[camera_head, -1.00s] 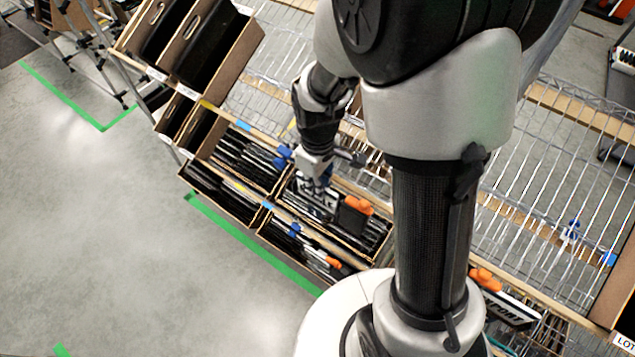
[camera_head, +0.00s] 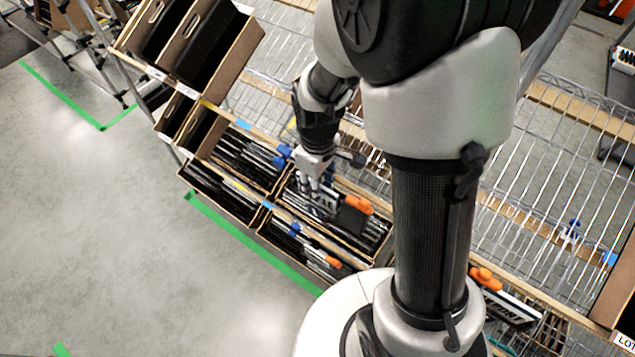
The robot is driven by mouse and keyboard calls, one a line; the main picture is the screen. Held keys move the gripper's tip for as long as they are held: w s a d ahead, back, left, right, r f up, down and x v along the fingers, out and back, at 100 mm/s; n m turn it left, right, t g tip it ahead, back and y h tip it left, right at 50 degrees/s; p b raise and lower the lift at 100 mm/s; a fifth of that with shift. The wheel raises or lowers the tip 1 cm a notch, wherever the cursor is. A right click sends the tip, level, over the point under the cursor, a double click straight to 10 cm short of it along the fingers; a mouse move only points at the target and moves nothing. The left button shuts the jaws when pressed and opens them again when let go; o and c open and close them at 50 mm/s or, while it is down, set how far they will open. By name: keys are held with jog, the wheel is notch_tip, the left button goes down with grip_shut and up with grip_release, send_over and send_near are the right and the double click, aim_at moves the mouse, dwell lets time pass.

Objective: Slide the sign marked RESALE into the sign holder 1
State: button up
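My gripper (camera_head: 314,188) reaches down into a carton of dark flat items in the lower middle of the view. A small sign with white and black lettering (camera_head: 324,203) is right at its fingertips. The lettering is partly covered and too small to read, so I cannot tell whether it says RESALE. I also cannot tell whether the fingers are closed on this sign or only beside it. An orange clip (camera_head: 358,205) with a dark block sits just right of the sign. No holder visibly carries the number 1.
Tilted cartons (camera_head: 232,209) of dark items surround the gripper. Blue clips (camera_head: 283,152) stand on carton edges. Another sign ending in PORT (camera_head: 510,308) hangs at an orange clip (camera_head: 486,279) on the right. Taller cartons (camera_head: 243,58) stand at upper left. The wire shelf (camera_head: 545,190) at right is largely bare.

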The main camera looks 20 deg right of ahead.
notch_tip(320, 180, up, 12)
dwell(0.7)
dwell(0.4)
